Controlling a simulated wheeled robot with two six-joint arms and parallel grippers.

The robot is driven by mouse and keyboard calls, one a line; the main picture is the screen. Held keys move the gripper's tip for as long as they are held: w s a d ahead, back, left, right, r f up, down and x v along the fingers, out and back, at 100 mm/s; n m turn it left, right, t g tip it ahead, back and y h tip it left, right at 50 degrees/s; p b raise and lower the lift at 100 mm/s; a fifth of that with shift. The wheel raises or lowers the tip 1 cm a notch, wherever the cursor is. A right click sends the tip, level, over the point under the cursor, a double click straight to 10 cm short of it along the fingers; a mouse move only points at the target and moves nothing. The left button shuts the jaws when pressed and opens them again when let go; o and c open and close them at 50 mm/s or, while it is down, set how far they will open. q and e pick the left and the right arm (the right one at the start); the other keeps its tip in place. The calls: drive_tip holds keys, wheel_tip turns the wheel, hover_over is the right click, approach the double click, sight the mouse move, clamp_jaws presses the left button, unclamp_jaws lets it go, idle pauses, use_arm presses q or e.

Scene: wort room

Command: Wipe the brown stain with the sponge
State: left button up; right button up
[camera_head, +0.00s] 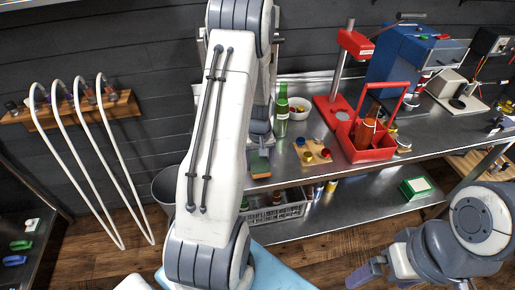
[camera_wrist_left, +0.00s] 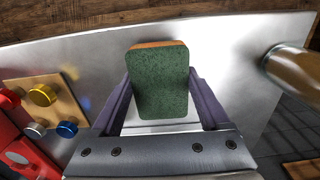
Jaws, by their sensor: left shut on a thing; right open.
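My left gripper (camera_wrist_left: 160,95) is shut on the sponge (camera_wrist_left: 160,82), a block with a dark green face and an orange layer along its far edge. In the head view the sponge (camera_head: 260,166) shows at the front part of the steel table (camera_head: 330,178), left of a small wooden board; I cannot tell whether it touches the steel. My arm hides much of the table's left end. I cannot make out the brown stain in either view; it may be hidden. My right gripper (camera_head: 370,272) is open and empty, low at the right, in front of the table.
A green bottle (camera_head: 282,112) stands behind the sponge. The wooden board (camera_head: 313,154) with colored caps and a red carrier (camera_head: 372,147) with a brown bottle are to the right. A tan cylinder (camera_wrist_left: 292,68) is at the right in the wrist view. A grey crate (camera_head: 275,212) sits on the lower shelf.

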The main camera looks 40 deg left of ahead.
use_arm(q)
drive_tip(key=shift+s+a+r+p, duration=0.2)
drive_tip(key=shift+r+p, duration=0.1)
drive_tip(key=shift+r, duration=0.25)
drive_tip(key=shift+s+a+r+p, duration=0.15)
drive_tip(key=shift+r+p, duration=0.15)
drive_tip(key=shift+r, duration=0.2)
drive_tip(key=shift+r+p, duration=1.6)
drive_tip(key=shift+r, duration=0.45)
drive_tip(key=shift+w, duration=0.1)
drive_tip(key=shift+f, duration=0.1)
